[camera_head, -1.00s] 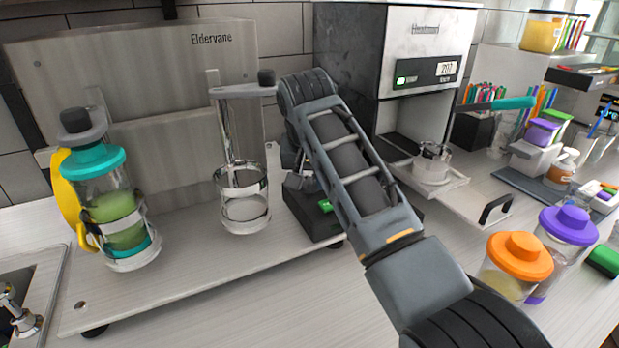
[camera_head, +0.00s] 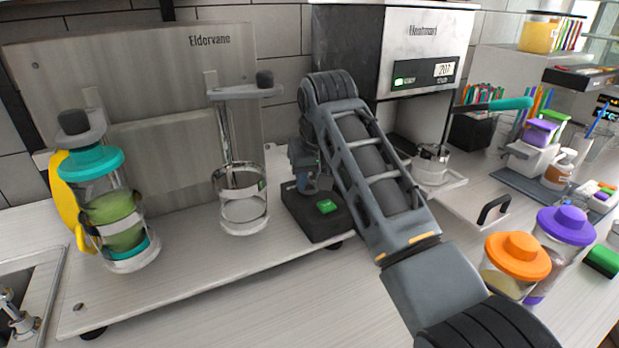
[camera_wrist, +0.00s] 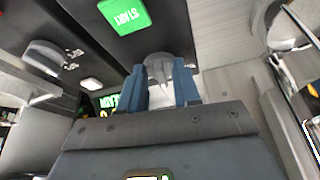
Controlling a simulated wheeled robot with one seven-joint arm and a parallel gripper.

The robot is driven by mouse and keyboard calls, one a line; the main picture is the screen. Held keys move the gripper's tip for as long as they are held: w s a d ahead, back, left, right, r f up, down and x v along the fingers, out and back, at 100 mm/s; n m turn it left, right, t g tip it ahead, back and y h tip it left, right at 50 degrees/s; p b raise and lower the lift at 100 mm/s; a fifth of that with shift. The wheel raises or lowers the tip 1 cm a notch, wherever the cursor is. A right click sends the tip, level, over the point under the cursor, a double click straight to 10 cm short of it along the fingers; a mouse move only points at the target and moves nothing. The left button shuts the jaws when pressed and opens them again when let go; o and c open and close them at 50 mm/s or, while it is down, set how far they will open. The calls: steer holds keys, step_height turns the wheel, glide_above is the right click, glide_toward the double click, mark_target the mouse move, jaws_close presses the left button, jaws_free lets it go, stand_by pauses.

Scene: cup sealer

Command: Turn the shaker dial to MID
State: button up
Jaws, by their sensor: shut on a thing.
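The shaker (camera_head: 135,150) is a steel machine marked Eldervane, with a black control box (camera_head: 310,222) at its right end. A green START button (camera_head: 327,206) is on the box and also shows in the wrist view (camera_wrist: 122,14). My gripper (camera_head: 308,172) is at the box, just behind the button.
A teal-lidded cup (camera_head: 110,215) with green liquid stands at the shaker's left station. An empty glass holder (camera_head: 243,210) is left of the box. The Heatmark sealer (camera_head: 425,50) stands behind my arm. Orange-lidded (camera_head: 517,258) and purple-lidded (camera_head: 567,227) jars are at the right.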

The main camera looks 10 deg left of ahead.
steer(key=shift+d+f+n+g+y, duration=0.25)
steer(key=shift+f+n, duration=0.2)
steer(key=shift+n, duration=0.45)
steer(key=o, duration=1.1)
steer(key=shift+w+a+r, duration=0.1)
steer(key=shift+o, duration=0.2)
steer(key=shift+r, duration=0.25)
steer(key=shift+r, duration=0.3)
steer(key=b+v, duration=0.1)
steer(key=v, duration=0.6)
